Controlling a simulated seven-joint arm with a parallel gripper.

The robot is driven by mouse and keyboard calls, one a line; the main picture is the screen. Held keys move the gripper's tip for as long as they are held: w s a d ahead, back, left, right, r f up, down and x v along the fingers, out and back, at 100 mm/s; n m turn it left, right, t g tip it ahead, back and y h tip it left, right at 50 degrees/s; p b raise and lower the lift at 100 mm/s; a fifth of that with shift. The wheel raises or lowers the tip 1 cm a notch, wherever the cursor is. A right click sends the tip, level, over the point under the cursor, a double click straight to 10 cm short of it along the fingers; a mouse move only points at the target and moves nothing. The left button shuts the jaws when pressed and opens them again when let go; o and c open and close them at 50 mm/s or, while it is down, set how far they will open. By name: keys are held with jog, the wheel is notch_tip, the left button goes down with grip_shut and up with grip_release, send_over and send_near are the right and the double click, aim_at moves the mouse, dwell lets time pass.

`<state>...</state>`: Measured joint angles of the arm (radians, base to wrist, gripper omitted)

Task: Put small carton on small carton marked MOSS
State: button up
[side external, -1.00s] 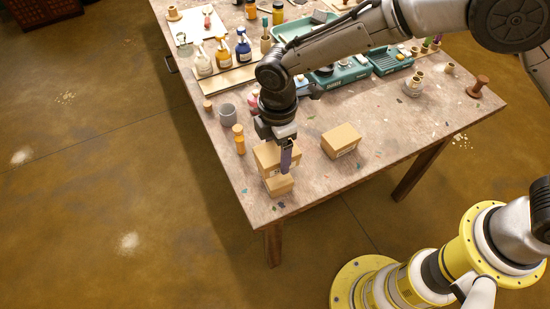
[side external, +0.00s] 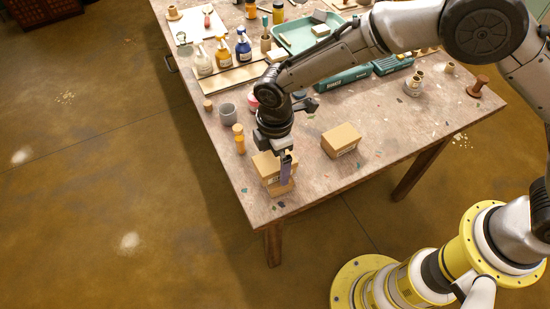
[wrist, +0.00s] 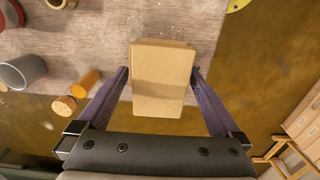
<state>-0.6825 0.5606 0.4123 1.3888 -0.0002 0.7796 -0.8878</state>
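My gripper (side external: 284,160) is at the table's front left corner. Its fingers lie along both sides of a tan small carton (side external: 268,165) and appear shut on it. In the wrist view this carton (wrist: 160,80) fills the space between the purple fingers (wrist: 161,75). A second carton (side external: 281,189) shows just below the held one, mostly hidden by it. I cannot tell whether the two touch. A further tan carton (side external: 341,138) stands apart to the right, with print on its side. I cannot read MOSS on any carton.
A grey cup (side external: 228,112) and an orange cork-topped jar (side external: 239,138) stand left of my gripper. Bottles (side external: 243,50), a teal tray (side external: 300,35) and teal boxes (side external: 345,77) lie farther back. The table's front edge is close. Bare table lies around the right carton.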

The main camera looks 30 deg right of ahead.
aim_at(275, 160)
notch_tip(275, 160, up, 12)
jog(key=shift+r, duration=0.15)
dwell(0.5)
jog(key=s+d+r+m+t+y, duration=0.1)
jog(key=s+d+r+m, duration=0.25)
jog(key=d+r, duration=0.4)
jog(key=s+d+r+m+t, duration=0.15)
jog(key=d+r+m, duration=0.35)
jog(key=d, duration=0.6)
jog(key=s+d+m+t, duration=0.1)
jog(key=s+d+m, duration=0.3)
jog(key=s+d, duration=0.2)
jog(key=s+d+m+t+h, duration=0.1)
jog(key=s+d+m, duration=0.4)
jog(key=s, duration=0.5)
jog(key=shift+s+d+f+t, duration=0.4)
jog(key=shift+d+t, duration=0.15)
jog(key=shift+d, duration=0.2)
